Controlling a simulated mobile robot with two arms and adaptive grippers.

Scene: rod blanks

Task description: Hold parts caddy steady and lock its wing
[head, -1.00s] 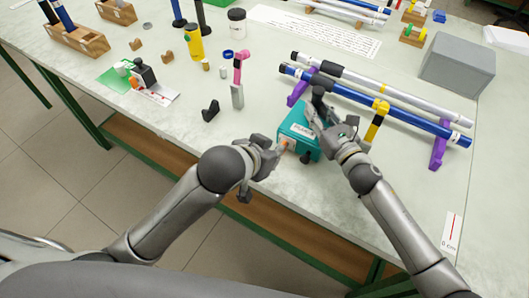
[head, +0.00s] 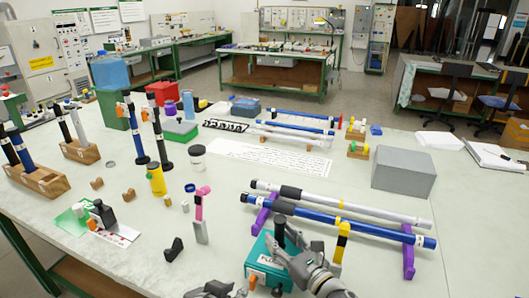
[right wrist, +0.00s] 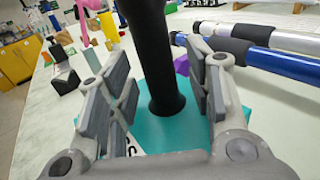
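The parts caddy is a teal box (head: 257,248) with a white label, near the front of the table in the head view. A black upright post (head: 280,228) rises from its top. An orange piece, perhaps the wing (head: 257,279), is low on its front side. My right gripper (head: 284,250) is at the post. In the right wrist view its fingers stand open on either side of the post (right wrist: 165,75), with gaps visible. My left gripper (head: 215,289) is at the bottom edge, left of the orange piece. It is partly cut off, and its finger opening is unclear.
Blue and silver rods (head: 340,220) lie on purple supports (head: 408,252) just behind and right of the caddy. A yellow-black tool (head: 341,242) stands close on its right. A black holder (head: 174,249) and a pink-grey tool (head: 200,218) are left. A grey box (head: 403,170) is farther right.

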